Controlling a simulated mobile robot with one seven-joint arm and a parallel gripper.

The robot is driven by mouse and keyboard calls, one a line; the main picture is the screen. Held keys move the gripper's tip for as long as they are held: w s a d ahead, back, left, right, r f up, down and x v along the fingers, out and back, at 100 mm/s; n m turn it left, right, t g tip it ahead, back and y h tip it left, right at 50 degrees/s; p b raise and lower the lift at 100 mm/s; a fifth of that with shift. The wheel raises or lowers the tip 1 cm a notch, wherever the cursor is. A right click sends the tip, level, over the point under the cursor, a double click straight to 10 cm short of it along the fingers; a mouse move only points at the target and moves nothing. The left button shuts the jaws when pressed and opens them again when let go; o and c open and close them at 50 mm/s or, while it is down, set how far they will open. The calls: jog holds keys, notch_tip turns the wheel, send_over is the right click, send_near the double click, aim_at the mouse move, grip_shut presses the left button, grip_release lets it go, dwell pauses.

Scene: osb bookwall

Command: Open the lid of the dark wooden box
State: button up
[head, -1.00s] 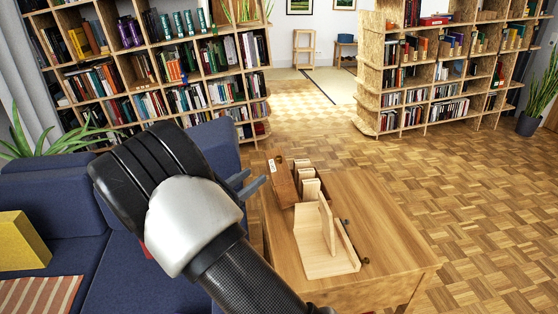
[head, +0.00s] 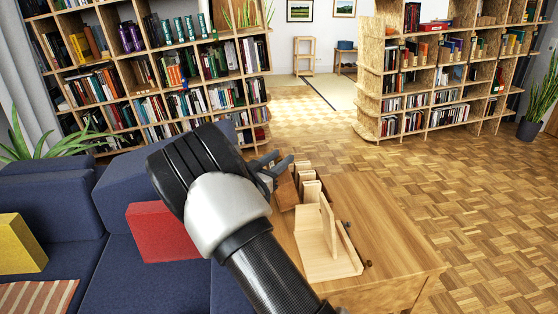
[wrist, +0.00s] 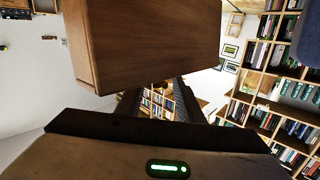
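The dark wooden box (head: 286,192) stands at the far left end of the light wooden table (head: 385,235). In the head view my gripper and arm hide much of it. In the wrist view a brown wooden box (wrist: 150,45) fills the upper middle, very close. My gripper (head: 276,166) is at the box's upper left in the head view. Its two fingers also show apart in the wrist view (wrist: 158,100), with nothing between them. The box lies just beyond the fingers there; I cannot tell whether they touch it. The lid's edge is not clear.
A light wooden holder (head: 330,250) with upright boards stands right of the box on the table. A blue sofa (head: 105,285) with a red cushion (head: 160,232) and a yellow cushion (head: 20,243) is at left. Parquet floor right of the table is clear.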

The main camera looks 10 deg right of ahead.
grip_shut()
jog(key=d+m+g+y+p, duration=0.1)
jog(key=d+p, duration=0.1)
jog(key=d+r+m+y+p, duration=0.1)
jog(key=d+p, duration=0.1)
jog(key=shift+d+m+g+y, duration=0.2)
jog(key=shift+m+g+y, duration=0.1)
jog(key=shift+g, duration=0.1)
jog(key=shift+r, duration=0.1)
grip_release()
jog(key=p+v, duration=0.3)
jog(key=v, duration=1.4)
jog(key=shift+s+a, duration=0.15)
jog(key=shift+s, duration=0.05)
